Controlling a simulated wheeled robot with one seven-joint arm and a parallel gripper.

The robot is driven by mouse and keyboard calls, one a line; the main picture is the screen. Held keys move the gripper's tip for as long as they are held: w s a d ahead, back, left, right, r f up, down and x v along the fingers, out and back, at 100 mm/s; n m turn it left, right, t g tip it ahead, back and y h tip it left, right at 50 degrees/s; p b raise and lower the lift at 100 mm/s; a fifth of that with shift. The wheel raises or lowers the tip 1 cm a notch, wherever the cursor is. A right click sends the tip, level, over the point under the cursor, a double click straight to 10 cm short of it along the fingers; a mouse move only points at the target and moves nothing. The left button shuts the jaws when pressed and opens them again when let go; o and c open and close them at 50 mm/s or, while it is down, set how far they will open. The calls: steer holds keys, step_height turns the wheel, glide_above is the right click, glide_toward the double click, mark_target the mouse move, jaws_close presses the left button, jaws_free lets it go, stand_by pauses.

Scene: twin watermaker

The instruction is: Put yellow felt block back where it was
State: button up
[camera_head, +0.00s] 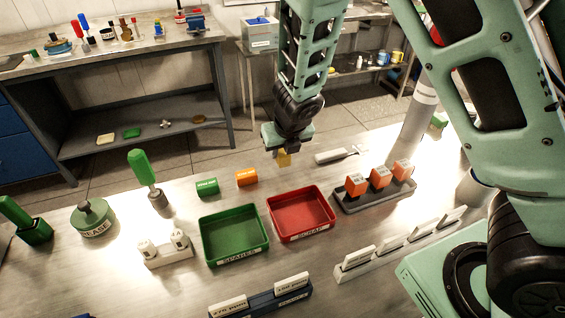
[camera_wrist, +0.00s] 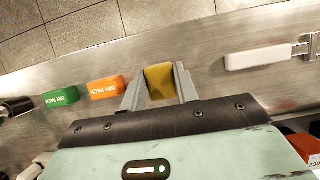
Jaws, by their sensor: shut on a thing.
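The yellow felt block (camera_wrist: 160,84) sits between the two grey fingers of my gripper (camera_wrist: 158,90) in the wrist view. In the head view the block (camera_head: 284,158) shows just below my gripper (camera_head: 285,150), over the far part of the bench. The gripper is shut on it. I cannot tell whether the block touches the bench top. The orange dry pack (camera_wrist: 106,87) and the green dry pack (camera_wrist: 60,97) lie to the left of it in the wrist view. A white-handled flat tool (camera_wrist: 258,57) lies to the right.
A red SCRAP tray (camera_head: 301,232) and a green SPARES tray (camera_head: 236,261) stand nearer, both empty. A dark rack (camera_head: 378,203) with orange-topped blocks stands at right. A green-handled tool (camera_head: 143,168) stands upright at left. Bare bench lies around the dry packs.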

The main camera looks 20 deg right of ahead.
mark_target(284, 153)
steer(key=shift+f+b, duration=0.8)
steer(key=shift+f, duration=0.7)
steer(key=shift+f, duration=0.1)
steer(key=shift+f, duration=0.15)
steer(key=o, duration=0.9)
steer(key=shift+r, duration=0.2)
